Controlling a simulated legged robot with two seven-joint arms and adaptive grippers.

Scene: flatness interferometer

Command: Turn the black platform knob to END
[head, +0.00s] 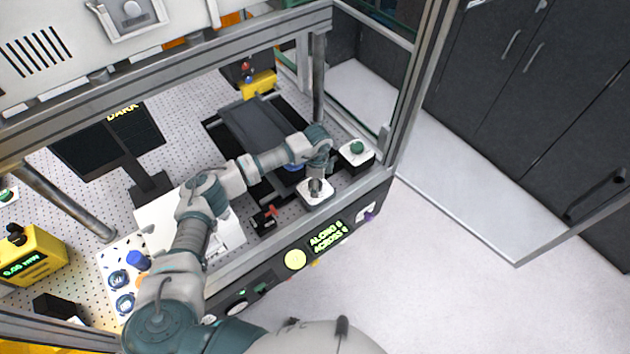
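One arm reaches in over the bench in the head view, and I take it as my left. Its gripper (316,183) points down at a white-topped box (314,199) at the bench's front edge. A small dark shape sits on top of that box at the fingertips. I cannot tell whether it is a black knob or the fingers themselves, or whether they touch. The finger gap is too small to judge. No END marking is readable. My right gripper is not in view.
A similar white-topped box with a green knob (357,147) stands to the right. The front panel has a green-lettered display (327,236), a yellow round button (295,259) and a purple knob (369,212). A metal frame post (410,90) rises at the right. A dark platform (257,130) lies behind.

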